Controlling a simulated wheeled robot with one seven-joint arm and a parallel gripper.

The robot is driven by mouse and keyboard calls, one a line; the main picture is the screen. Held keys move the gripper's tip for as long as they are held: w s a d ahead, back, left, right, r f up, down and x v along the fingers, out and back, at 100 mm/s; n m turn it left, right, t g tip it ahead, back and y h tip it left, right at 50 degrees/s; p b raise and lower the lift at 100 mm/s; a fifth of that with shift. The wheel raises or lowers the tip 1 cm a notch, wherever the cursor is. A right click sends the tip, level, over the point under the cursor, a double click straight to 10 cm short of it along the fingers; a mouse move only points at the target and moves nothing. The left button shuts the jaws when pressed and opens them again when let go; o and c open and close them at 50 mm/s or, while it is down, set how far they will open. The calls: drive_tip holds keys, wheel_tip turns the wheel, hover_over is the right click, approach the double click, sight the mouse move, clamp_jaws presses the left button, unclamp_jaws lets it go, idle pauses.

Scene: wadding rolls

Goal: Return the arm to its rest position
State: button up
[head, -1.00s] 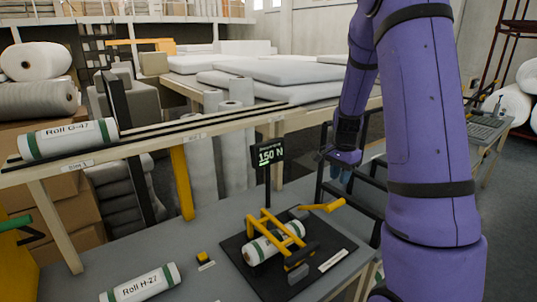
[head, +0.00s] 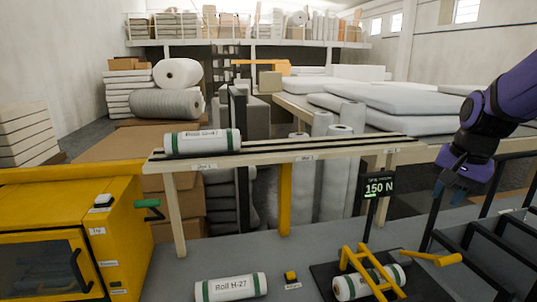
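My purple arm (head: 500,105) comes in from the right edge of the head view. My gripper (head: 452,190) hangs at its end, pointing down, above the right part of the grey bench and to the right of the small display reading 150 N (head: 378,187). The fingers are small and dark here, and I cannot tell whether they are apart. No roll shows at the gripper.
A roll (head: 368,282) lies in the yellow-framed press (head: 362,262). Roll H-27 (head: 231,287) lies on the bench; another roll (head: 202,141) rests on the shelf rail. A yellow cabinet (head: 120,240) stands left.

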drive_tip(key=s+a+r+n+t, duration=0.1)
drive_tip(key=s+a+r+n, duration=0.2)
drive_tip(key=s, duration=0.5)
drive_tip(key=s+a+r+n+t, duration=0.1)
drive_tip(key=s+a+r+n, duration=0.3)
drive_tip(key=s+a+n, duration=0.2)
drive_tip(key=shift+s+a+t, duration=0.4)
drive_tip(key=shift+s+a, duration=0.6)
idle(1.4)
